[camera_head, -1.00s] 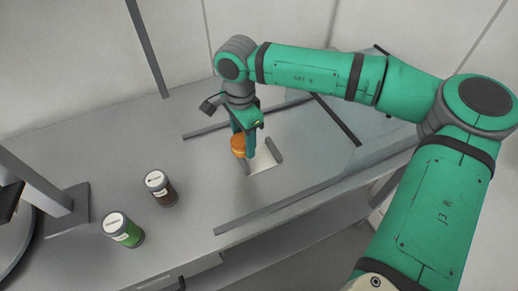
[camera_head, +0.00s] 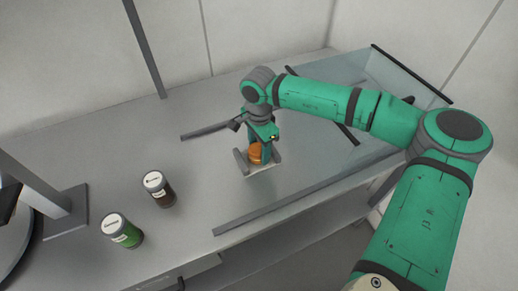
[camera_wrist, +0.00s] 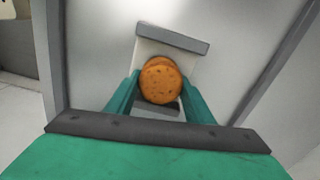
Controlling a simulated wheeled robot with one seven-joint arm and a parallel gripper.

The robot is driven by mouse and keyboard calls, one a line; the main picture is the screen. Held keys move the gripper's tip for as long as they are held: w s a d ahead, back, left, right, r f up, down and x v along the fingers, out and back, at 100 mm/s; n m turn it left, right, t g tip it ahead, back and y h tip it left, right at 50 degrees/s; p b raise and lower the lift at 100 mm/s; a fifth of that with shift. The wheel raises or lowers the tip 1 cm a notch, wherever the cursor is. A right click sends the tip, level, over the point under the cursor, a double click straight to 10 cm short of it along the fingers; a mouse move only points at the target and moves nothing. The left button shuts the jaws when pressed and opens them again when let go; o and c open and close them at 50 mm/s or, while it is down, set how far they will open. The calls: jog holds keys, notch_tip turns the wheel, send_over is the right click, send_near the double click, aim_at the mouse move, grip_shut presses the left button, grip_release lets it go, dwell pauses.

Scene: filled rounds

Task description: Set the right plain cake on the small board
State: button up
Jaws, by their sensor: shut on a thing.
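A round orange-brown plain cake (camera_head: 256,153) is between the fingers of my gripper (camera_head: 262,155). The wrist view shows the cake (camera_wrist: 160,82) from above, with a green finger of my gripper (camera_wrist: 160,95) on each side, shut on it. Below it is the small pale board (camera_head: 264,168) with a grey bar at each end; the board also shows in the wrist view (camera_wrist: 183,67). The cake is over the board, between its bars. I cannot tell whether its underside touches the board. A second brown edge shows just behind the cake in the wrist view, partly hidden.
A dark-brown jar (camera_head: 160,190) and a green jar (camera_head: 122,231) with white lids stand on the grey counter (camera_head: 205,215) at the left. A clear glass case with dark edge bars (camera_head: 413,73) lies to the right.

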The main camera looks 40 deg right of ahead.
aim_at(259, 148)
jog(key=shift+f, duration=0.1)
jog(key=o, duration=0.7)
notch_tip(259, 148, up, 12)
dwell(0.3)
dwell(0.6)
